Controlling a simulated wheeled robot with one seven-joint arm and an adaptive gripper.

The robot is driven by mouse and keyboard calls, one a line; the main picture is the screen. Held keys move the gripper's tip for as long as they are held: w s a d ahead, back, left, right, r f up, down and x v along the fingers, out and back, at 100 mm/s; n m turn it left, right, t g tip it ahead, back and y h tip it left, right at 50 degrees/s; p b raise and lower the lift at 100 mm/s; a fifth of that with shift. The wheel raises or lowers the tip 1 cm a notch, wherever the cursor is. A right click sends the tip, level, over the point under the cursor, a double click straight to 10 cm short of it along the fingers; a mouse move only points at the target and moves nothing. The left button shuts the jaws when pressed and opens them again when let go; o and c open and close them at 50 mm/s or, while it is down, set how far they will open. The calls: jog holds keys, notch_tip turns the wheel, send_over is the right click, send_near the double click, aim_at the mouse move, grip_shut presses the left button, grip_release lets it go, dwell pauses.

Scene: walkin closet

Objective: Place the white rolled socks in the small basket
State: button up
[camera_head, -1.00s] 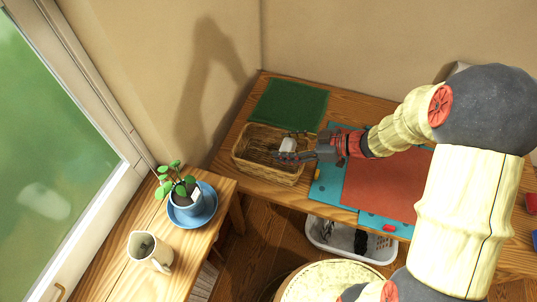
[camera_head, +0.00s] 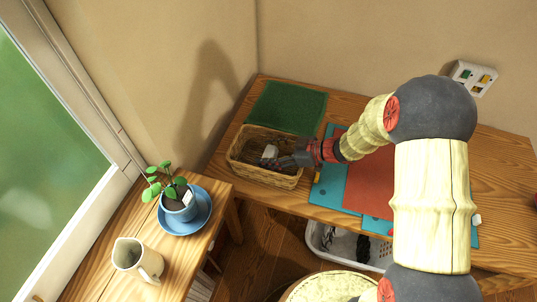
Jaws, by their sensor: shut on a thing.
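I cannot tell whether the socks touch the basket's bottom. My wrist comes in over the basket's right rim.
A green mat (camera_head: 287,106) lies behind the basket. Blue and red mats (camera_head: 372,180) lie to its right. A white bin (camera_head: 318,236) stands under the desk. A potted plant (camera_head: 179,198) and a cream pitcher (camera_head: 136,258) stand on the near-left table.

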jog(key=shift+f, duration=0.3)
jog(key=shift+s+f, duration=0.15)
jog(key=shift+f, duration=0.1)
